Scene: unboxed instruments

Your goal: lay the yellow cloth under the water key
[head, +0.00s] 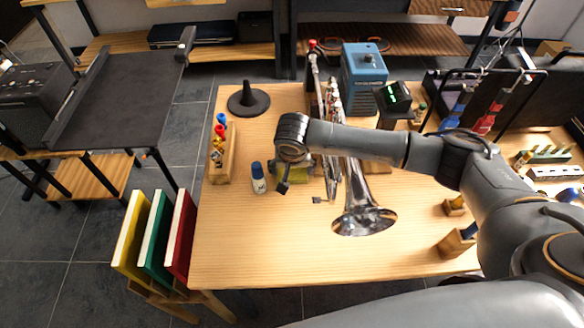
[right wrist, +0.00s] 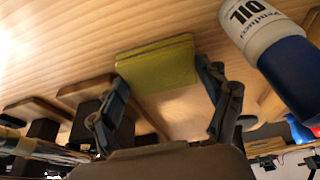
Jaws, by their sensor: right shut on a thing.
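The yellow cloth (right wrist: 155,62) is a folded, flat yellow-green pad between the fingertips of my right gripper (right wrist: 163,78) in the right wrist view. In the head view the cloth (head: 294,174) is mostly hidden under my right gripper (head: 300,193), which is shut on it low over the table. A silver trumpet (head: 363,215) is just right of the gripper, its bell toward the near edge. My right arm covers part of its tubing. The water key is too small to make out. My left gripper is not in view.
A white and blue oil bottle (head: 258,178) stands close left of the gripper. A blue device (head: 363,70) is behind. The table's front left is clear.

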